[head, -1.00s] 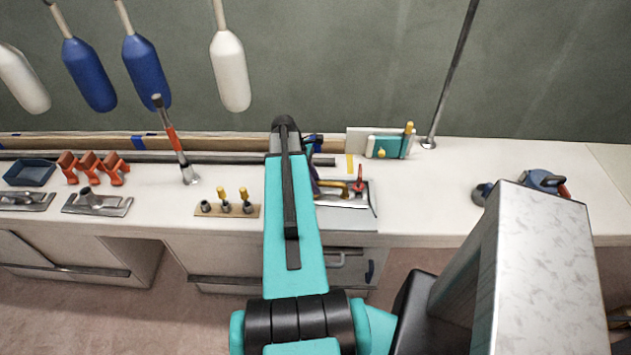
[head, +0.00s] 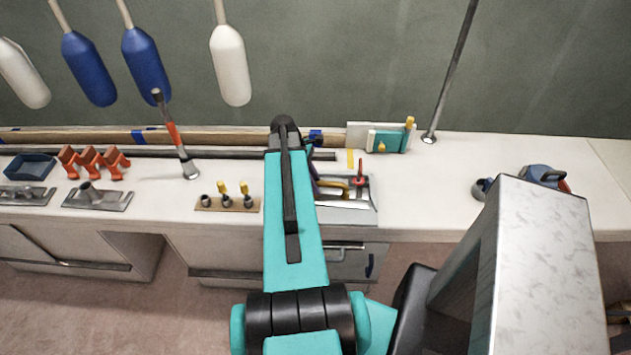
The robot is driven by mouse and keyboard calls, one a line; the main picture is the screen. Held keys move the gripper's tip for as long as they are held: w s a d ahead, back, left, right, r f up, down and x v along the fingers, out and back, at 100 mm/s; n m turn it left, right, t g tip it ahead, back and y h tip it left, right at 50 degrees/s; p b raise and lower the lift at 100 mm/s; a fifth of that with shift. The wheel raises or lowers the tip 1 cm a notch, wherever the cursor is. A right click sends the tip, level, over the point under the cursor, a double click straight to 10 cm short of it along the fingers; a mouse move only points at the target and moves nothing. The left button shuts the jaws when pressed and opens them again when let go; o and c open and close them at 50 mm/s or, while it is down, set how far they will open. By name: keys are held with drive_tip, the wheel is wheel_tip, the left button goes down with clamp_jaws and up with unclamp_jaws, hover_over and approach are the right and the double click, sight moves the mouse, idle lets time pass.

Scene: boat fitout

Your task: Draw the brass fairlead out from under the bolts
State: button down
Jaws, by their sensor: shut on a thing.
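My gripper (head: 314,178) shows only as a dark sliver at the right edge of my teal arm. The arm hides its fingertips. It is shut at the left end of the brass fairlead (head: 331,183), a yellow-gold piece in the shallow grey tray (head: 347,204). Where the jaws meet the brass is hidden. A red-handled item (head: 360,172) stands upright in the tray beside more yellow metal. The bolts cannot be picked out clearly at this size, and I cannot tell whether anything lies on the fairlead.
A white board with a teal block (head: 387,141) stands behind the tray. A wooden strip with yellow-topped pegs (head: 228,203) lies left of my arm. A tilted pole (head: 177,140) and orange holders (head: 92,163) stand farther left.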

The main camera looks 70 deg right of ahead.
drive_tip(key=shift+s+a, duration=0.3)
drive_tip(key=shift+a, duration=0.45)
drive_tip(key=shift+s+a, duration=0.35)
drive_tip(key=shift+a, duration=0.4)
drive_tip(key=shift+s+a, duration=0.3)
drive_tip(key=shift+a, duration=0.45)
drive_tip(key=c, duration=1.5)
unclamp_jaws()
drive_tip(key=shift+c, duration=0.2)
drive_tip(key=shift+w+r, duration=0.1)
drive_tip(key=d+b+v, duration=0.1)
drive_tip(key=b+v, duration=0.1)
drive_tip(key=v, duration=1.1)
drive_tip(key=shift+a+r+b, duration=0.3)
drive_tip(key=shift+a+b, duration=0.05)
drive_tip(key=shift+a, duration=0.15)
drive_tip(key=shift+w, duration=0.1)
drive_tip(key=shift+w, duration=0.1)
